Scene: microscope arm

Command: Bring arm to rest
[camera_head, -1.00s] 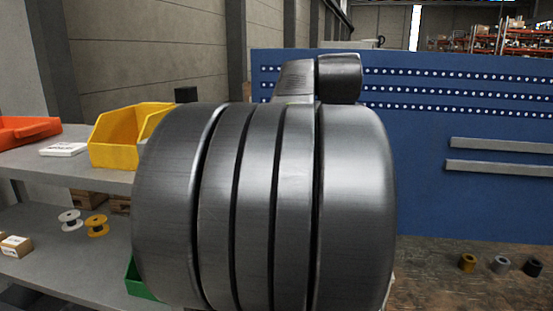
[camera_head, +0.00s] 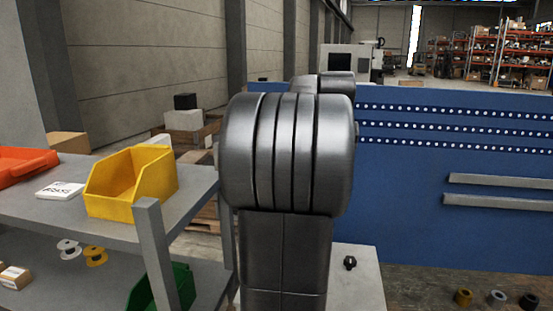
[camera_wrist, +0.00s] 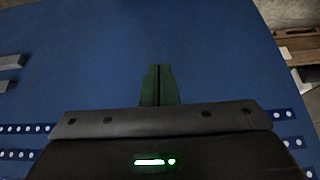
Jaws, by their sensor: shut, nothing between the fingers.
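My arm stands folded in the middle of the head view, its large grey ribbed joint (camera_head: 288,150) on top of an upright link. It hides part of the shelf and the blue panel behind it. My gripper is not visible in the head view. In the wrist view my gripper (camera_wrist: 158,68) shows as two dark green fingers side by side, shut with nothing between them. The fingers stand out against the blue panel (camera_wrist: 160,35) and hold no object.
At left a grey two-level shelf (camera_head: 185,212) holds a yellow bin (camera_head: 130,183), an orange bin (camera_head: 24,163) and a white box (camera_head: 60,190). A green bin (camera_head: 172,292) and spools (camera_head: 95,256) sit below. A blue perforated panel (camera_head: 400,185) with grey rails stands at right.

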